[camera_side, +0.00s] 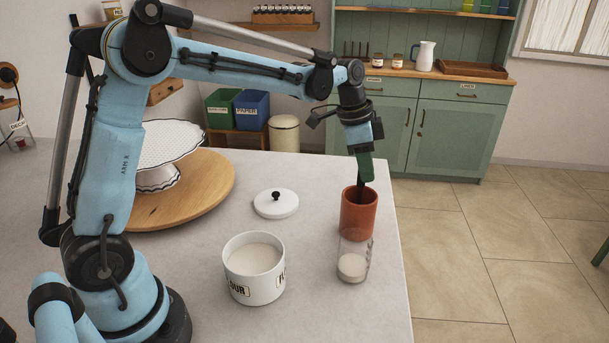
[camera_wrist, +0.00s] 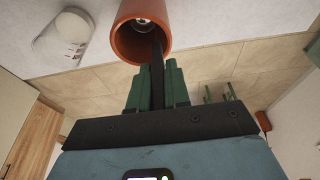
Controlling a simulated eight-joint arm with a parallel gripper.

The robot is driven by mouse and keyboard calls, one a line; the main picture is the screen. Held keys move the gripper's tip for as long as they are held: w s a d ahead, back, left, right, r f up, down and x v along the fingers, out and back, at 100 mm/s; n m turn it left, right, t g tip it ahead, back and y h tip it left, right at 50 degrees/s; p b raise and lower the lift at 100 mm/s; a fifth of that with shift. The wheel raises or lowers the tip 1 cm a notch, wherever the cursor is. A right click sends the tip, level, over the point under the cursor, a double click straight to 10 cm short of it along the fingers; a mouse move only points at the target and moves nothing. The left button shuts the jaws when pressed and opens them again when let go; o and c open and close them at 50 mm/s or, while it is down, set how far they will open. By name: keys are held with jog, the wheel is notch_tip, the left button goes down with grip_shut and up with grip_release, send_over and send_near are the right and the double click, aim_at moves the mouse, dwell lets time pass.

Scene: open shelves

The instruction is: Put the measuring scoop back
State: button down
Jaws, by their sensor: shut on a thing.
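My gripper (camera_side: 364,172) points down above the terracotta crock (camera_side: 358,216) near the counter's right edge. Its green fingers, also in the wrist view (camera_wrist: 157,82), are shut on a dark handle (camera_wrist: 157,50), which I take to be the measuring scoop's. The handle reaches into the crock's mouth (camera_wrist: 120,42). A shiny metal part (camera_wrist: 143,23) shows inside the crock; most of the scoop is hidden by the wall. I cannot tell whether it touches the bottom. A white canister (camera_side: 241,284) labelled as flour stands open, with pale powder inside.
A clear measuring cup (camera_side: 353,266) with pale powder stands just in front of the crock. The white lid (camera_side: 276,205) lies behind the canister. A cake stand (camera_side: 165,143) on a round wooden board (camera_side: 205,195) is to the left. The counter's right edge is close to the crock.

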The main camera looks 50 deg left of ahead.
jog(key=shift+f, duration=0.15)
jog(key=c, duration=1.1)
grip_release()
jog(key=v, duration=1.2)
jog(key=s+d+f+n+t+y, duration=0.1)
jog(key=s+f+n, duration=0.3)
jog(key=s, duration=0.4)
jog(key=s+f+n+t+y, duration=0.1)
jog(key=s+f+n+t, duration=0.3)
jog(key=s, duration=0.5)
notch_tip(320, 180, down, 2)
jog(key=shift+s+d+f+n, duration=0.15)
jog(key=shift+d+f+n, duration=0.1)
jog(key=shift+d+n, duration=0.2)
